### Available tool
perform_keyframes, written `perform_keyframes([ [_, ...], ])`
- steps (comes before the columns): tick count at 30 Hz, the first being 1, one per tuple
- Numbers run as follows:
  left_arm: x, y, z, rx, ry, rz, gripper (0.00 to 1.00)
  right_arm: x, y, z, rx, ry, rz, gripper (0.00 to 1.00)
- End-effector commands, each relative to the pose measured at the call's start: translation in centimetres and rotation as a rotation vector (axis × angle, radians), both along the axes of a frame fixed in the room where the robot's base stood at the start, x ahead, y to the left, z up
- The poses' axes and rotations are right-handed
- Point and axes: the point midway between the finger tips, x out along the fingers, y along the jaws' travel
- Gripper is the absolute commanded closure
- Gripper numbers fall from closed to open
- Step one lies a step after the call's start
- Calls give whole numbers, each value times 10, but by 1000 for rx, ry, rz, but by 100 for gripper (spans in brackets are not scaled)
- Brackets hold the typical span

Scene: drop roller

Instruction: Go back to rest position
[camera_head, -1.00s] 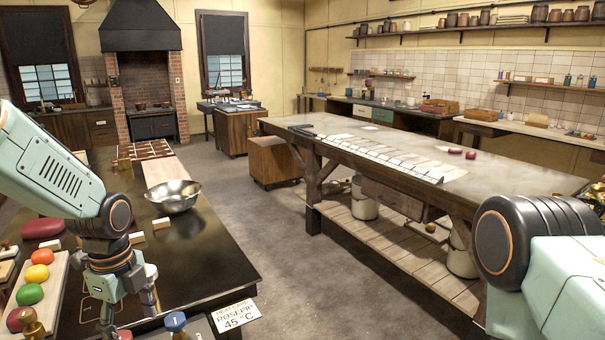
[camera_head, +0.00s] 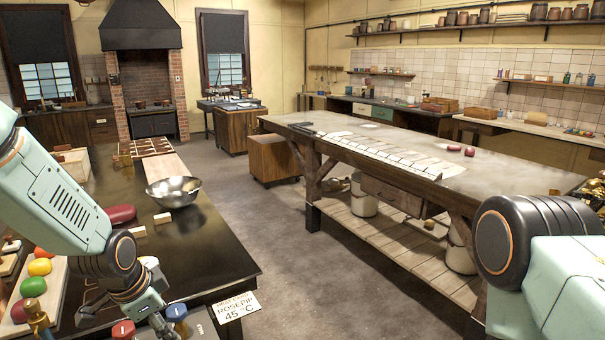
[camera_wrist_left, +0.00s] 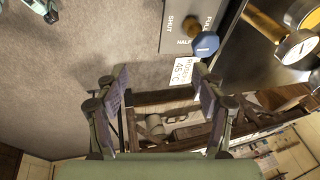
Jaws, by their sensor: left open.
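My left arm comes in from the left in the head view, over the near end of the dark table (camera_head: 205,245). The left wrist is at the bottom edge there, and its fingers are mostly cut off. In the left wrist view my left gripper (camera_wrist_left: 162,85) is open, its two fingers wide apart with nothing between them. A valve plate with a blue knob (camera_wrist_left: 205,44) and a card reading 45 °C (camera_wrist_left: 184,70) lie beyond the fingertips.
Colored balls (camera_head: 34,287) lie on a board at the left. A metal bowl (camera_head: 173,191) and a dark red oval thing (camera_head: 121,214) stand on the dark table. A long workbench (camera_head: 470,187) is at the right. Bare floor (camera_head: 285,250) lies between.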

Motion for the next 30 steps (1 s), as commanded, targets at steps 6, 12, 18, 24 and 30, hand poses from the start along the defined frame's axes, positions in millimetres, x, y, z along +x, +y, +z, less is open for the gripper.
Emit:
perform_keyframes([
  [6, -60, -24, -117, -189, -1, 468, 31, 0, 0, -46, 0, 1, 0, 60],
  [12, -147, -34, -217, -273, 54, 812, 31, -1, 0, -90, 0, 1, 0, 60],
  [18, -246, -37, -295, -227, 165, 963, 31, -1, 0, -132, 0, 1, 0, 60],
  [24, -326, -39, -345, -131, 316, 957, 31, -1, 0, -162, 0, 1, 0, 60],
  [30, -347, -40, -362, -105, 362, 953, 31, -1, 0, -171, 0, 1, 0, 60],
])
